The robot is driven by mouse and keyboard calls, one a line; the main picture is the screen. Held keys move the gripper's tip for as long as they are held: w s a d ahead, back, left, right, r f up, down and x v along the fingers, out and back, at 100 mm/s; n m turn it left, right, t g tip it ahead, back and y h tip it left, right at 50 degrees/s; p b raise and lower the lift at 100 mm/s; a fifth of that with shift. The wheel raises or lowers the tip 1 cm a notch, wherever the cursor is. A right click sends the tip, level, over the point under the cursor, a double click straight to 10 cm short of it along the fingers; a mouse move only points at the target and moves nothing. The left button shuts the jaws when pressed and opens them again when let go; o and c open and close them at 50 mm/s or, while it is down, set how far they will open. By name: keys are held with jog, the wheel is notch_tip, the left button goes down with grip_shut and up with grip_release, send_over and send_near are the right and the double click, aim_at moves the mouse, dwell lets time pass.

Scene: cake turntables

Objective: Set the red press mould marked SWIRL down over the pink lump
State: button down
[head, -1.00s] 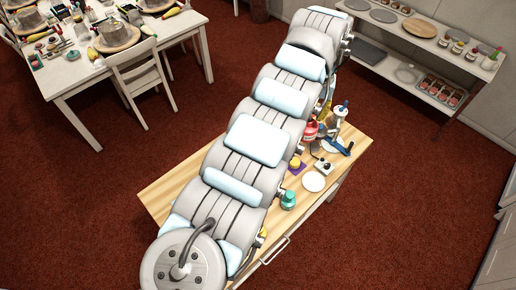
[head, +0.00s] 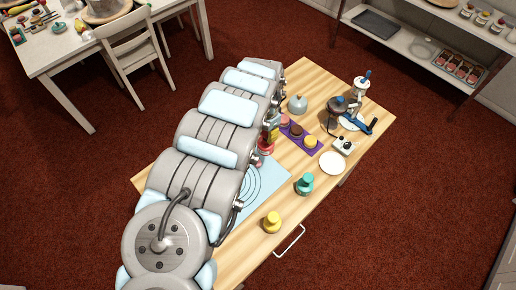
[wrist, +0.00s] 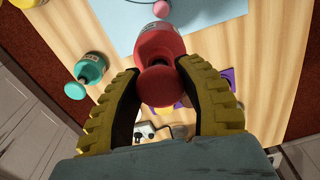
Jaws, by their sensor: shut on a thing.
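My gripper (wrist: 160,72) is shut on the knob of the red press mould (wrist: 160,45). The mould shows in the head view (head: 266,146) beside my arm, near the blue mat's far edge. Its pale label is partly visible, but I cannot read it. The pink lump (wrist: 161,9) is on the light blue mat (wrist: 115,20) at the top of the wrist view, just beyond the mould and apart from it in the picture. The mat (head: 268,182) is partly hidden by my arm in the head view. The mould's height above the table is unclear.
A teal mould (head: 305,185) and a yellow mould (head: 272,223) stand near the table's front edge. A purple strip (head: 318,151) holds several coloured pieces.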

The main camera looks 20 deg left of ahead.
jog(key=shift+m, duration=0.4)
jog(key=f, duration=0.1)
jog(key=s+a+f, duration=0.1)
jog(key=f, duration=0.1)
jog(key=s+a+f+b, duration=0.1)
jog(key=shift+a+f, duration=0.15)
jog(key=shift+a, duration=0.05)
jog(key=shift+f+b, duration=1.7)
jog(key=shift+b, duration=0.1)
jog(key=shift+p, duration=0.4)
jog(key=shift+f+b, duration=1)
jog(key=shift+f, duration=0.95)
jog(key=shift+c, duration=0.9)
grip_release()
jog(key=shift+r, duration=0.15)
notch_tip(320, 180, up, 7)
jog(key=p, duration=0.6)
jog(key=shift+p, duration=0.3)
jog(key=shift+s+d, duration=0.1)
jog(key=shift+s, duration=0.05)
